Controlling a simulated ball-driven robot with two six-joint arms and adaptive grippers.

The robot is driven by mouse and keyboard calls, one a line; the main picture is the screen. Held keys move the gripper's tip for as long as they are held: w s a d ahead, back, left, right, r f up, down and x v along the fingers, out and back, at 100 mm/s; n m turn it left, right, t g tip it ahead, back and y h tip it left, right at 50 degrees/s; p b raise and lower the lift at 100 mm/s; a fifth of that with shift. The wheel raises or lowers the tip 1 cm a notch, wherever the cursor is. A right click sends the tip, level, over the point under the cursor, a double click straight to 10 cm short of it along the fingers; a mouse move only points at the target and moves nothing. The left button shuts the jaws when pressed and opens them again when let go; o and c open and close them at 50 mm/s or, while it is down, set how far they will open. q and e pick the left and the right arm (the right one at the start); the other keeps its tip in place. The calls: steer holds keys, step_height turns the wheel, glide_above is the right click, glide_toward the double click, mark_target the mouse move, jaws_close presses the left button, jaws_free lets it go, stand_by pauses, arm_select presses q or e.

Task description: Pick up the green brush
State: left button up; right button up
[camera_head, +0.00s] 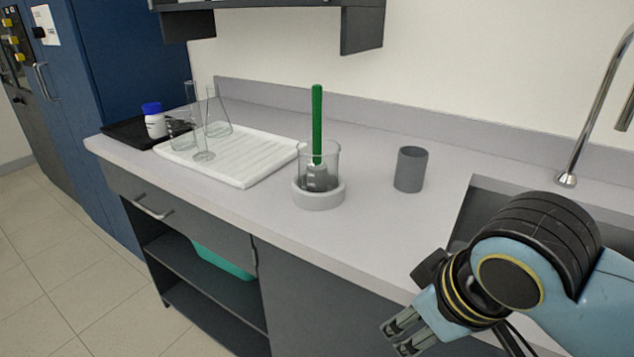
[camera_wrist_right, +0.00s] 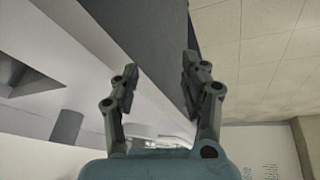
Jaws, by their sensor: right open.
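The green brush (camera_head: 317,125) stands upright in the head view, its green handle up and its grey head down inside a clear glass beaker (camera_head: 331,160). The beaker sits in a round pale holder (camera_head: 318,194) on the counter. My right gripper (camera_head: 399,342) is open and empty, low at the front right, in front of the counter's edge and well apart from the brush. Its two fingers (camera_wrist_right: 158,90) stand apart in the right wrist view, with nothing between them. The brush is not clearly visible in the right wrist view. My left gripper is not in view.
A grey cup (camera_head: 411,169) stands right of the beaker. A white ribbed tray (camera_head: 262,161) with clear glassware lies to the left, beside a dark tray (camera_head: 128,133) with a blue-capped bottle (camera_head: 154,121). A sink with a tall faucet (camera_head: 590,110) is at right. A shelf (camera_head: 362,25) hangs above.

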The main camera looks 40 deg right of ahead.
steer(key=w+d+r+m+t+h, duration=0.1)
steer(key=w+r+t, duration=0.1)
steer(key=w, duration=0.2)
steer(key=w+d+r+m+t+h, duration=0.1)
steer(key=w+d+r+t, duration=0.1)
steer(key=w, duration=0.3)
steer(key=w+d+r+m+t+h, duration=0.1)
steer(key=w+d+r+t, duration=0.1)
steer(key=w+r, duration=0.1)
steer(key=shift+w+d+m+h, duration=0.15)
steer(key=shift+w+m+h, duration=0.15)
steer(key=shift+w, duration=0.35)
steer(key=w+r+t+h, duration=0.1)
steer(key=w+r+t, duration=0.2)
steer(key=w+r, duration=0.2)
steer(key=t, duration=0.4)
glide_toward(318, 113)
steer(key=x, duration=0.5)
steer(key=shift+s+r+p, duration=0.1)
steer(key=shift+r+p, duration=0.25)
steer(key=shift+p, duration=0.05)
steer(key=x, duration=0.2)
steer(key=p+x, duration=0.1)
steer(key=x, duration=0.3)
steer(key=shift+f, duration=0.35)
jaws_close()
